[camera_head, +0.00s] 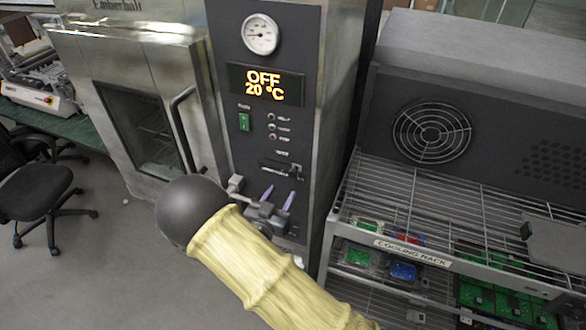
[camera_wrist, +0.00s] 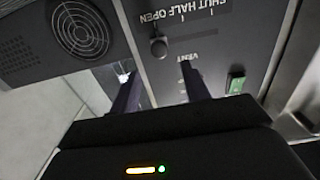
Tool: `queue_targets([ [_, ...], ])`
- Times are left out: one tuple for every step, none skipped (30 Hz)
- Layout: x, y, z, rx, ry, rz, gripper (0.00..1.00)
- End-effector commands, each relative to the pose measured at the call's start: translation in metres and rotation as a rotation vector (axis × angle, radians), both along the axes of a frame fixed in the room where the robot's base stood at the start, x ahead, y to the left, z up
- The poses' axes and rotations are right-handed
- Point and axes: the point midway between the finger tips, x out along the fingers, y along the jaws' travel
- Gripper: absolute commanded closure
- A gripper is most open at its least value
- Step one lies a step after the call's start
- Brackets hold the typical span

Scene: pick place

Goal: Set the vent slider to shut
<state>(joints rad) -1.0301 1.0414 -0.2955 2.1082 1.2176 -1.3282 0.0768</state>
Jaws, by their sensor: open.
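The vent slider is on the dark oven control panel (camera_head: 225,85). In the wrist view, its round black knob (camera_wrist: 158,47) stands near the OPEN end of an upside-down scale (camera_wrist: 185,15) marked SHUT, HALF and OPEN. My gripper (camera_wrist: 157,72) is open and empty, its two dark fingers apart, with the knob just beyond the gap between the tips. I see no contact with the knob. In the head view my gripper (camera_head: 278,196) is in front of the lower panel, below the slider area (camera_head: 281,169), where the knob is hard to make out.
A display (camera_head: 265,85) reads OFF 20 °C, with a dial gauge (camera_head: 260,34) above. A green switch (camera_head: 244,121) sits left of several small indicators. The oven door handle (camera_head: 183,130) juts out at left. A cooling rack (camera_head: 412,253) with circuit boards stands close on the right.

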Motion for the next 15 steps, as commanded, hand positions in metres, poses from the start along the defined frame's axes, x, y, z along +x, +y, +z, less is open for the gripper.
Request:
queue_targets([
  [0.009, -0.005, 0.004, -0.002, -0.002, -0.004, 0.53],
  [0.014, -0.007, 0.004, -0.002, 0.0, -0.003, 0.53],
  [0.021, -0.009, 0.004, -0.001, -0.001, -0.003, 0.53],
  [0.026, -0.011, 0.004, -0.001, -0.001, -0.004, 0.53],
  [0.031, -0.012, 0.004, 0.0, -0.001, -0.003, 0.53],
  [0.037, -0.015, 0.004, -0.002, 0.0, -0.003, 0.53],
  [0.042, -0.017, 0.004, -0.001, -0.001, -0.003, 0.53],
  [0.047, -0.018, 0.004, 0.0, -0.001, -0.003, 0.53],
  [0.054, -0.021, 0.004, -0.001, -0.001, -0.003, 0.53],
  [0.059, -0.023, 0.004, -0.001, -0.001, -0.002, 0.53],
  [0.064, -0.024, 0.004, -0.001, -0.001, -0.003, 0.53],
  [0.07, -0.027, 0.004, 0.0, -0.001, -0.002, 0.53],
  [0.074, -0.028, 0.003, -0.001, -0.001, -0.003, 0.53],
  [0.078, -0.029, 0.003, 0.0, -0.001, -0.002, 0.53],
  [0.082, -0.031, 0.003, 0.0, -0.001, -0.002, 0.53],
])
